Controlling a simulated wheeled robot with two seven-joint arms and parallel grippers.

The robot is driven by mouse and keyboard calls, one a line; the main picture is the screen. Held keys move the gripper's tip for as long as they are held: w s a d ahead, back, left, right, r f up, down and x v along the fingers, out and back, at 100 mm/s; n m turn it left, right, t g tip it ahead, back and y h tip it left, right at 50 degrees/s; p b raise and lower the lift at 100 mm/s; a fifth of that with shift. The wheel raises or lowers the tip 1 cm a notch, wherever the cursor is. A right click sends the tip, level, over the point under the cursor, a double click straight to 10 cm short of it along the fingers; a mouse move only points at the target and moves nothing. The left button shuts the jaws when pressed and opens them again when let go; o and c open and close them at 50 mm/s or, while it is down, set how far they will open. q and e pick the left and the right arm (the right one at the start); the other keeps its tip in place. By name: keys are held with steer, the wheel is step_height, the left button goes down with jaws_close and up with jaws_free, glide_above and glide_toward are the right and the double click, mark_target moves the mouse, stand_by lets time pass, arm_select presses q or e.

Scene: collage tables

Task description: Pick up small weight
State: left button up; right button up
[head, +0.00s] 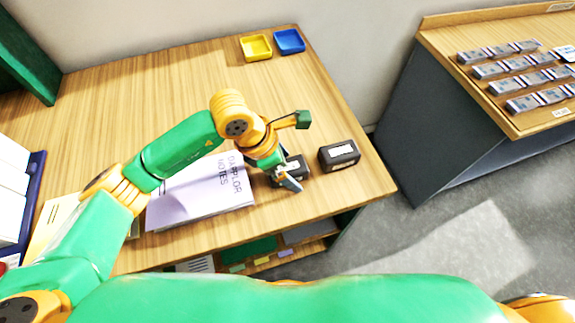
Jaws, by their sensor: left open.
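Two dark blocks with pale labels sit near the right edge of the wooden table. One block (340,155) stands clear on the right. The other block (297,166) is partly hidden behind my left gripper (289,183). My left gripper points down and is open, right at this nearer block; I cannot tell whether its fingers touch or straddle it. The labels are too small to read, so I cannot tell which block is the small weight. My right gripper is not in view.
A lilac notes booklet (195,198) lies left of the gripper. A yellow tray (256,47) and a blue tray (290,41) sit at the back. Another table (450,45) with rows of grey pieces stands at the right. The table's middle back is clear.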

arm_select(q)
jaws_close()
steer(key=shift+w, duration=0.1)
stand_by(0.3)
steer(key=shift+r, duration=0.1)
